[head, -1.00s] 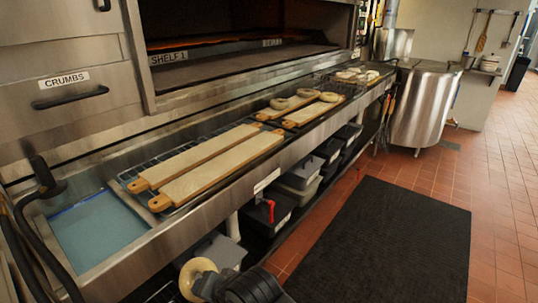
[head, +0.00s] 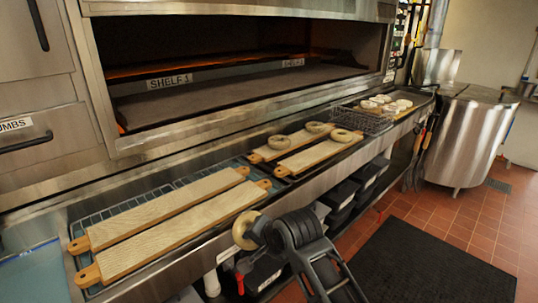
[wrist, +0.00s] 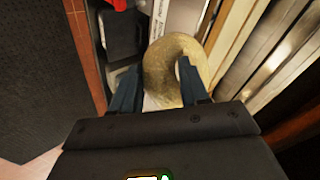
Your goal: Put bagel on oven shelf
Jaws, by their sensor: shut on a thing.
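My gripper (head: 258,232) is shut on a pale bagel (head: 243,229) and holds it in front of the counter edge, near the handle end of the nearer left board. In the wrist view the bagel (wrist: 172,70) sits between the two dark fingers of my gripper (wrist: 160,90). The oven (head: 215,85) stands open behind the counter. The deck I see holds no bagels.
Two long wooden boards (head: 165,205) lie bare at the left of the counter. Two shorter boards (head: 318,155) hold several bagels (head: 317,127). A wire basket (head: 362,121) and more bagels stand farther right. A black mat (head: 410,268) covers the floor.

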